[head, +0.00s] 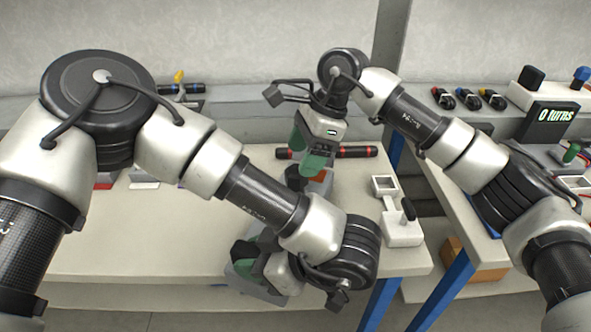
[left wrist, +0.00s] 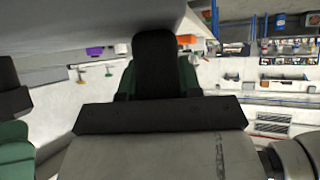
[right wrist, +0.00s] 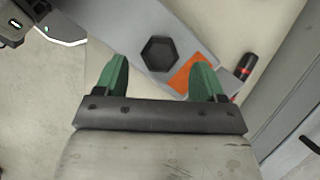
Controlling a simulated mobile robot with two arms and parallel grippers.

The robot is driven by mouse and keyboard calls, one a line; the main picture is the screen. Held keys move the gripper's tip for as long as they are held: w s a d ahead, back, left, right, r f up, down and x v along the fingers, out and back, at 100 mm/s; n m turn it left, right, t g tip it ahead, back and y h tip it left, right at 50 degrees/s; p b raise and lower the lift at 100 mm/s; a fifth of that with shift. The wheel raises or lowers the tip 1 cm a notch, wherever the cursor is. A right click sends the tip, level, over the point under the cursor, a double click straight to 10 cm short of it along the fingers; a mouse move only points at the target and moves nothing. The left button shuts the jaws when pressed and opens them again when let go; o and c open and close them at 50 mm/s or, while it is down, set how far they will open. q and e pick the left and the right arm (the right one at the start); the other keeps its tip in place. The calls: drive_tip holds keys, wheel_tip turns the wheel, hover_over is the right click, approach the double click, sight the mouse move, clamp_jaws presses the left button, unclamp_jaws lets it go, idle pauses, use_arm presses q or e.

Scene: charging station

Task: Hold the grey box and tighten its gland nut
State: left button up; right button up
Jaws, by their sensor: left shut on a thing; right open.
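The grey box (right wrist: 185,32) crosses the top of the right wrist view at a slant. Its black hexagonal gland nut (right wrist: 159,54) faces the camera, with an orange patch (right wrist: 192,74) beside it. My left gripper (head: 262,262) is shut on the box, near the table's front edge; its grip is mostly hidden by my arm. A broad grey surface, which looks like the box, fills the top of the left wrist view (left wrist: 100,22). My right gripper (head: 310,150) is open and empty. Its green fingers (right wrist: 159,78) are spread wider than the nut and appear apart from it.
A black-and-red rod (head: 355,152) lies on the table behind my right gripper. A white fixture with a black handle (head: 402,230) stands at the table's right edge. A display reading "0 turns" (head: 556,115) is at far right. The table's left part is mostly clear.

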sight(295, 171)
drive_tip(key=shift+x, duration=2.25)
drive_tip(key=shift+c, duration=0.2)
drive_tip(key=c, duration=0.9)
drive_tip(key=shift+m, duration=0.3)
drive_tip(key=m+t, duration=0.1)
drive_tip(key=m, duration=0.2)
drive_tip(key=m+t, duration=0.1)
drive_tip(key=m, duration=0.2)
drive_tip(key=shift+t, duration=0.4)
drive_tip(key=m+t+h, duration=0.1)
drive_tip(key=m, duration=0.6)
drive_tip(key=shift+w+t+h, duration=0.15)
drive_tip(key=shift+t+h, duration=0.25)
